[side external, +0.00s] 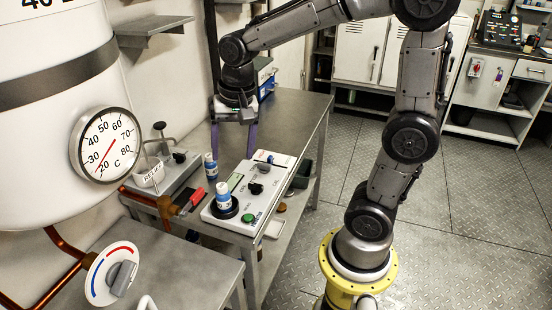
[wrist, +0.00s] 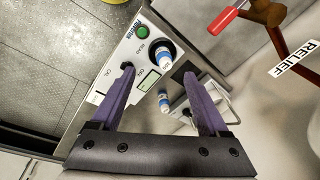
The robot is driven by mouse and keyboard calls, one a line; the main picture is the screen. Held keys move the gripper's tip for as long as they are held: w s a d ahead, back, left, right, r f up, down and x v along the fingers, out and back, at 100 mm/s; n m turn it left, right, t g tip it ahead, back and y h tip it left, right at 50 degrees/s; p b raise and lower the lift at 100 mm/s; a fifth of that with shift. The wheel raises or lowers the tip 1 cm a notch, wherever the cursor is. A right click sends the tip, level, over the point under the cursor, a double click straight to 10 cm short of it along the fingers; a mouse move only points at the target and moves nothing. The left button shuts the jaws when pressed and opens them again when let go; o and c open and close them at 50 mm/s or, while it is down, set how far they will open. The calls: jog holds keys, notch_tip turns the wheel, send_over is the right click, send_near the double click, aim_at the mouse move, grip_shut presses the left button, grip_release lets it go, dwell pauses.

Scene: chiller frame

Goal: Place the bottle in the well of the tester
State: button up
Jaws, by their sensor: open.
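The tester (side external: 262,196) is a pale box with a screen, a black knob and a green button on the metal bench; it also shows in the wrist view (wrist: 117,70). A white and blue bottle (side external: 223,194) stands upright at the tester's black round well; it also shows in the wrist view (wrist: 165,58). A second similar bottle (side external: 210,166) stands on the bench beside the tester; it also shows in the wrist view (wrist: 163,102). My gripper (side external: 232,154) is open and empty above the bench behind the tester, its purple fingers pointing down. Both bottles are apart from the fingers.
A white tank (side external: 60,130) with a dial fills the left.

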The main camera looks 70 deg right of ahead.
jog(key=s+a+r+n+t, duration=0.1)
jog(key=s+n+t, duration=0.1)
jog(key=s+n, duration=0.3)
jog(key=s+a+r+n+t, duration=0.1)
jog(key=s+a+n, duration=0.1)
jog(key=s+n, duration=0.4)
jog(key=s, duration=0.3)
jog(key=shift+r+t, duration=0.2)
jog(key=shift+t, duration=0.2)
dwell(0.6)
